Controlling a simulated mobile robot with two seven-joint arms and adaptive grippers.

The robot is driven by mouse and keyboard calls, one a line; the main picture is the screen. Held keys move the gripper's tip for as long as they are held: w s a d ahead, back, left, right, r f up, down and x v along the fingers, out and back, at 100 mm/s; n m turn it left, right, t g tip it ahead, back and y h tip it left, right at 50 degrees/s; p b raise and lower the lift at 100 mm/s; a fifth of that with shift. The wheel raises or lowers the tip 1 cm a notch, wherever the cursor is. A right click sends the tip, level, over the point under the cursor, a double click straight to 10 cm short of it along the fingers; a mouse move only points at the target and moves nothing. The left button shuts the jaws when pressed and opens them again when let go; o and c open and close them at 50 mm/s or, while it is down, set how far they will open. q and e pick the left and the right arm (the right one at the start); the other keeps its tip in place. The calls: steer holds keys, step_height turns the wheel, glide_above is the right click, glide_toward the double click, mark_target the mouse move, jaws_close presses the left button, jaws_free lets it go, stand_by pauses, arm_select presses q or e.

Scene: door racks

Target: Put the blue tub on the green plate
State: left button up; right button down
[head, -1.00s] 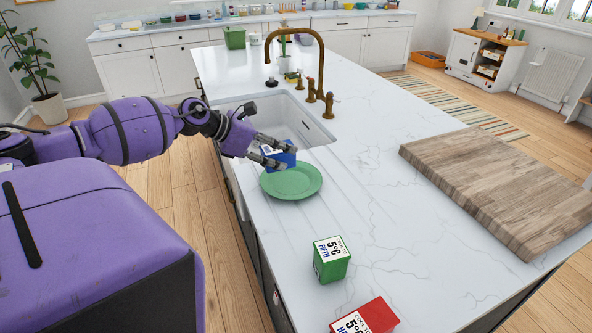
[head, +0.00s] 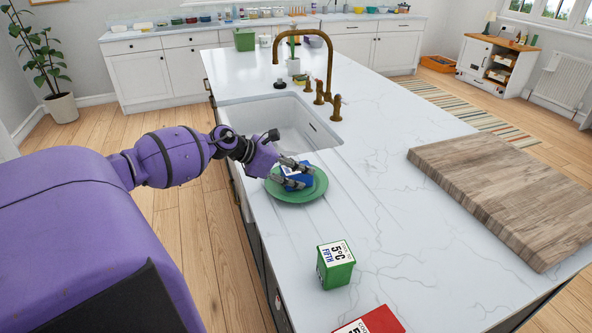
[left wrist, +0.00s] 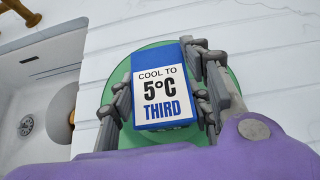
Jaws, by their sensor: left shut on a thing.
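The blue tub (head: 296,176) has a white label; in the left wrist view the tub (left wrist: 160,62) reads "COOL TO 5°C THIRD". My left gripper (head: 294,178) is shut on it, with fingers on both sides. The green plate (head: 300,195) lies on the white counter beside the sink. The tub is over the plate's middle; I cannot tell whether it touches the plate. The plate's rim (left wrist: 108,95) shows behind the tub in the left wrist view. My right gripper is not in view.
A green tub (head: 335,265) and a red tub (head: 372,322) stand on the counter nearer to me. The sink (head: 280,125) with a brass tap (head: 329,75) is behind the plate. A wooden board (head: 510,195) lies at the right. The counter between is clear.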

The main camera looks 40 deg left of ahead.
arm_select(q)
steer(key=shift+f, duration=0.1)
steer(key=o, duration=1.6)
steer(key=shift+c, duration=0.2)
steer(key=shift+s+a+r, duration=0.1)
steer(key=shift+s+r, duration=0.05)
steer(key=shift+r, duration=0.05)
steer(key=p+v, duration=0.1)
steer(key=v, duration=1)
steer(key=shift+s+r+p, duration=0.2)
steer(key=shift+s+p, duration=0.05)
steer(key=shift+p, duration=0.15)
